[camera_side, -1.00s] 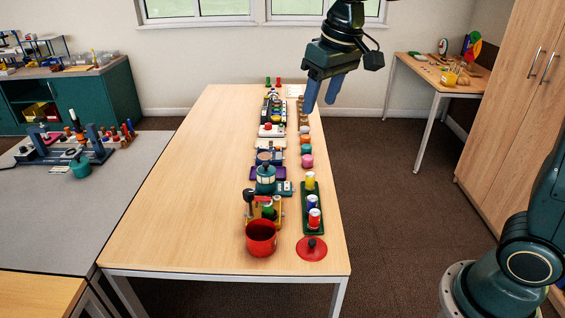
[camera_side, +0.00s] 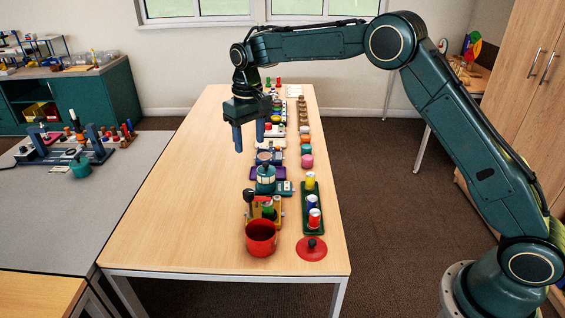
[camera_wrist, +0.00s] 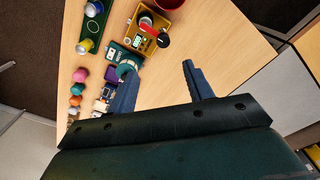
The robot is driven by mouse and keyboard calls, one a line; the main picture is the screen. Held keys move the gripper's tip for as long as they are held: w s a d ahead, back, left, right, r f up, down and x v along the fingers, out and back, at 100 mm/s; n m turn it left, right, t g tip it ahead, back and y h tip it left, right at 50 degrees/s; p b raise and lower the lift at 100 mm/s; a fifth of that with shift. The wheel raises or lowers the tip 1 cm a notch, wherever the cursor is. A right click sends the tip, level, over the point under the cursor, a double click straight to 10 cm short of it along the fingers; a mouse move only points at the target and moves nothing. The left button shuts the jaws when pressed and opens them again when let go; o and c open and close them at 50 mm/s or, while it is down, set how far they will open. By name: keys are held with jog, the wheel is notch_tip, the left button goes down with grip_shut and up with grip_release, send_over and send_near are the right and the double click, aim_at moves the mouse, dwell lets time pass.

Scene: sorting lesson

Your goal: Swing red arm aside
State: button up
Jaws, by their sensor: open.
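The yellow box (camera_side: 276,221) stands on the wooden table behind the red pot, with a small red arm (camera_side: 263,200) across its top. A black knob (camera_side: 249,195) rises at its left side, and a green piece (camera_side: 268,207) sits by the arm. In the wrist view the yellow box (camera_wrist: 136,39) is near the top, with the red arm (camera_wrist: 147,29) and black knob (camera_wrist: 162,41) on it. My gripper (camera_side: 248,143) is open and empty, fingers down, above the table and behind the box. Its fingers also show in the wrist view (camera_wrist: 159,76), apart from the box.
The red pot (camera_side: 261,240) stands in front of the box, with a red lid (camera_side: 311,249) to its right. A green tray (camera_side: 315,231) with coloured cans is at the right. A teal lantern-like object (camera_side: 265,180) stands behind the box. The table's left half (camera_side: 185,205) is clear.

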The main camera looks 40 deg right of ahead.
aim_at(248, 191)
jog(key=shift+w+a+f, duration=0.15)
jog(key=shift+w+f, duration=0.25)
jog(key=shift+f, duration=0.45)
jog(key=shift+w+a+f, duration=0.15)
jog(key=shift+w+f, duration=0.25)
jog(key=shift+f, duration=0.4)
jog(key=shift+f, duration=0.1)
notch_tip(248, 191, down, 14)
jog(key=shift+r, duration=0.2)
jog(key=c, duration=1)
jog(key=shift+o, duration=0.2)
